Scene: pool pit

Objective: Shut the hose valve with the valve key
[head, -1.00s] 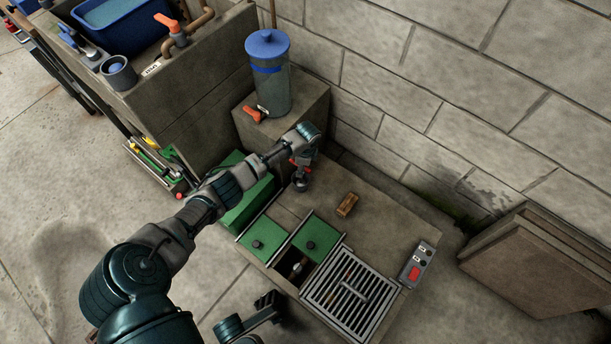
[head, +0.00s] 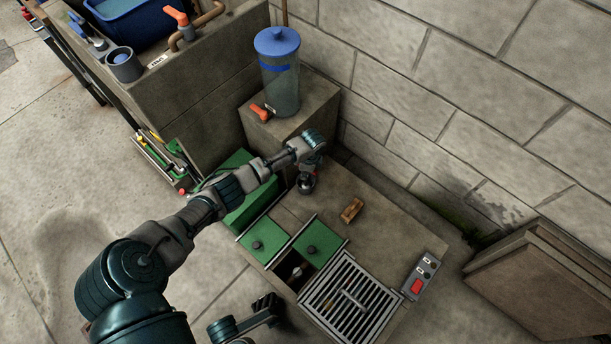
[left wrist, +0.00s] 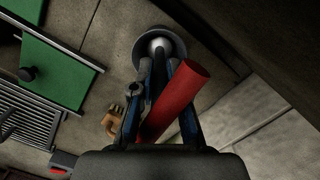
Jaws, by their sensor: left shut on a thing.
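My left gripper (head: 310,165) is over the back left of the pit's concrete top (head: 390,225). In the left wrist view its fingers (left wrist: 160,90) are closed around a red bar (left wrist: 185,95), which looks like the valve key's handle. Beyond the fingertips is a grey round disc with a pale centre (left wrist: 160,45); I cannot tell whether it belongs to the key. An open pit compartment (head: 293,270) shows a small metal part inside, possibly the hose valve. My right gripper (head: 267,306) seems to be the dark shape at the bottom, its fingers unclear.
Two green lids (head: 263,240) flank the opening, beside a metal grate (head: 350,300). A blue-lidded canister (head: 280,80) and an orange handle (head: 262,112) stand behind. Boards (head: 540,275) lean right.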

